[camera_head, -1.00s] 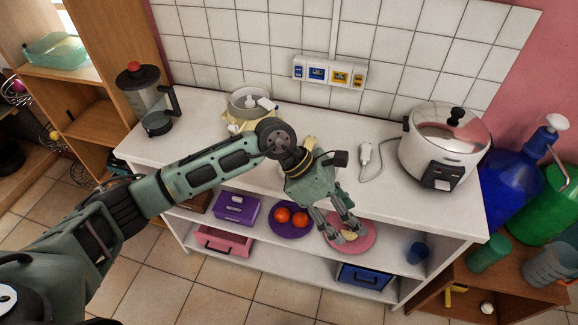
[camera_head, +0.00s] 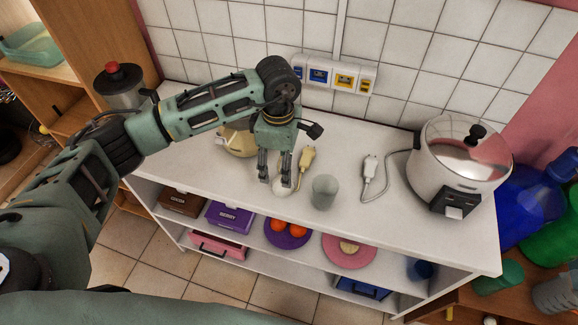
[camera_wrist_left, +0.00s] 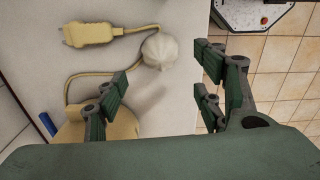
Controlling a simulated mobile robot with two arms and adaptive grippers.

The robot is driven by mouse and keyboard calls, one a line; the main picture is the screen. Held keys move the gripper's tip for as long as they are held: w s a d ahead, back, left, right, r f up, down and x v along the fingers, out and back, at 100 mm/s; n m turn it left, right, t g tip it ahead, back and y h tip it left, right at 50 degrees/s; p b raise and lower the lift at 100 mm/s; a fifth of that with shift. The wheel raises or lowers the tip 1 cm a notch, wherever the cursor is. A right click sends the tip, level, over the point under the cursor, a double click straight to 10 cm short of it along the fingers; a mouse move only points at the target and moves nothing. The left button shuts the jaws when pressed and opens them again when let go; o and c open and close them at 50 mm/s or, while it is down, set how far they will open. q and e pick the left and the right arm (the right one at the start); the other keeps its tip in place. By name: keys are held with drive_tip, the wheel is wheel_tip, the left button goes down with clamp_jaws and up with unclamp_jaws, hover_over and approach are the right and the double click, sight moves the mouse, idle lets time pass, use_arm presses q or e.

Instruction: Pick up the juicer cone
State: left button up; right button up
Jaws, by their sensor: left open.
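The juicer cone (camera_head: 282,189) is a small whitish, ribbed dome on the white countertop near its front edge. It also shows in the left wrist view (camera_wrist_left: 159,50), ahead of and between the two fingers. My left gripper (camera_head: 275,179) points down over the counter, its open fingertips close to the cone and partly covering it in the head view. The wrist view shows the fingers (camera_wrist_left: 164,78) wide apart with nothing between them. The yellow juicer body (camera_head: 238,143) stands behind, partly hidden by my arm. My right gripper is not in view.
A yellow plug (camera_head: 307,158) and a translucent cup (camera_head: 324,192) stand close to the right of the gripper. A rice cooker (camera_head: 455,160) with a white plug (camera_head: 370,165) is farther right. The lower shelf holds a pink plate (camera_head: 365,256) and boxes.

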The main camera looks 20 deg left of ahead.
use_arm(q)
drive_tip(key=shift+w+f, duration=0.1)
drive_tip(key=shift+w, duration=0.25)
drive_tip(key=shift+f, duration=0.3)
drive_tip(key=f+p, duration=0.2)
drive_tip(key=s+f+p, duration=0.1)
drive_tip(key=shift+d+f, duration=0.25)
drive_tip(key=shift+d, duration=0.05)
drive_tip(key=f, duration=0.2)
drive_tip(key=shift+w+f+p, duration=0.25)
drive_tip(key=shift+f+p, duration=0.05)
drive_tip(key=shift+p, duration=0.05)
drive_tip(key=shift+f, duration=0.35)
drive_tip(key=shift+c, duration=1.3)
drive_tip(key=c, duration=1)
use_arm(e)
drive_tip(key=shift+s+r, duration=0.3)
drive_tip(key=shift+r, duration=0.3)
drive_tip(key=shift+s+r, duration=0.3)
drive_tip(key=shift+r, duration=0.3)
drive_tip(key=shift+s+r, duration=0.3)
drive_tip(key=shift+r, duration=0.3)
